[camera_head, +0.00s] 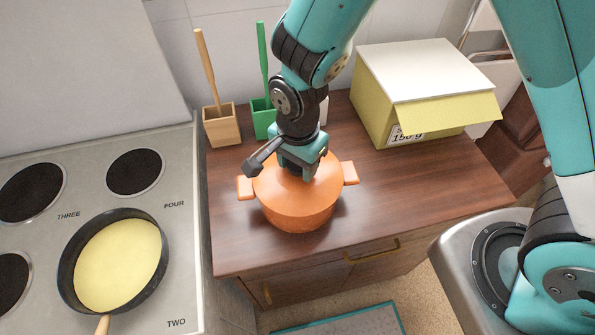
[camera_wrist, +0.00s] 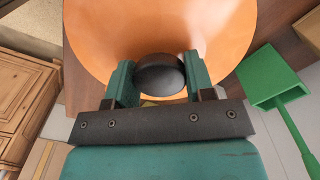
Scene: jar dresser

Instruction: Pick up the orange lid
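The orange lid (camera_wrist: 110,38) fills the top of the wrist view and has a round dark knob (camera_wrist: 160,75). In the head view the orange pot (camera_head: 298,212) stands on the wooden dresser top, with a handle on each side. My gripper (camera_head: 302,172) is low over the middle of the pot, pointing down. In the wrist view its two fingers (camera_wrist: 160,82) lie on either side of the knob, very close to it. I cannot tell whether they press on it.
A stove (camera_head: 90,188) with a pan (camera_head: 115,262) is left of the dresser (camera_head: 400,190). A wooden holder (camera_head: 222,128) and a green holder (camera_head: 264,122) with upright handles stand behind the pot. A yellow box (camera_head: 372,100) with a white top stands back right. The dresser's right front is clear.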

